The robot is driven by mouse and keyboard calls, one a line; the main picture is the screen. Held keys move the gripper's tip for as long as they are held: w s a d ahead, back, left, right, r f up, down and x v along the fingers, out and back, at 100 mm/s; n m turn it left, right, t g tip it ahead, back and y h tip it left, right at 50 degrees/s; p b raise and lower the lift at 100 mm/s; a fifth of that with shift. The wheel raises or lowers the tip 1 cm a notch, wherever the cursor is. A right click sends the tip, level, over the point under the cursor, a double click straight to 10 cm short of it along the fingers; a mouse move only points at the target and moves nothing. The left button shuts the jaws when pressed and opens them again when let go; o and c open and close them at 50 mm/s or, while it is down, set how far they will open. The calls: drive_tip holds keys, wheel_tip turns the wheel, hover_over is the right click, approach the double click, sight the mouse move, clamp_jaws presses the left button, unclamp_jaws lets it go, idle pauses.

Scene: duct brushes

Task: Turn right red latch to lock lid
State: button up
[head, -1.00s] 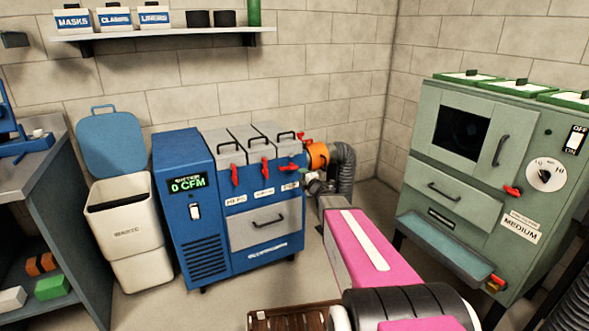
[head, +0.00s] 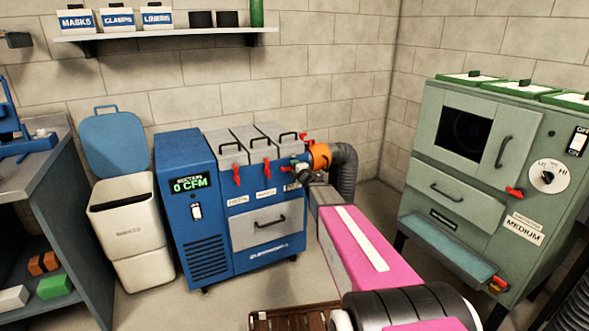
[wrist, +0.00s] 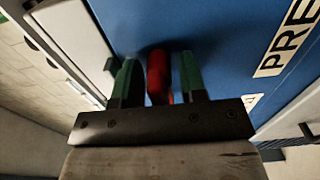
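The blue suction unit (head: 185,240) has three grey lids on top with red latches on its front edge. The left latch (head: 237,174) and middle latch (head: 267,170) hang down. The right latch is mostly hidden behind my gripper (head: 299,170) in the head view. In the wrist view a red latch (wrist: 158,72) lies between the two green fingers of my gripper (wrist: 158,82), near a label reading "PRE" (wrist: 290,42). The fingers are open around it, with a narrow gap showing on each side.
An orange collar (head: 320,156) and grey hose (head: 345,170) stand just right of the latch area. A white bin (head: 128,225) is left of the unit. A green cabinet (head: 455,180) stands at the right.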

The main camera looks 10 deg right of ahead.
clamp_jaws()
drive_tip(key=shift+m, duration=0.3)
drive_tip(key=m, duration=0.3)
drive_tip(key=shift+m, duration=0.3)
drive_tip(key=m, duration=0.4)
drive_tip(key=shift+d+r+m, duration=0.1)
drive_tip(key=shift+m, duration=0.2)
drive_tip(key=m, duration=0.4)
drive_tip(key=shift+d+m, duration=0.15)
drive_tip(key=shift+m, duration=2.35)
unclamp_jaws()
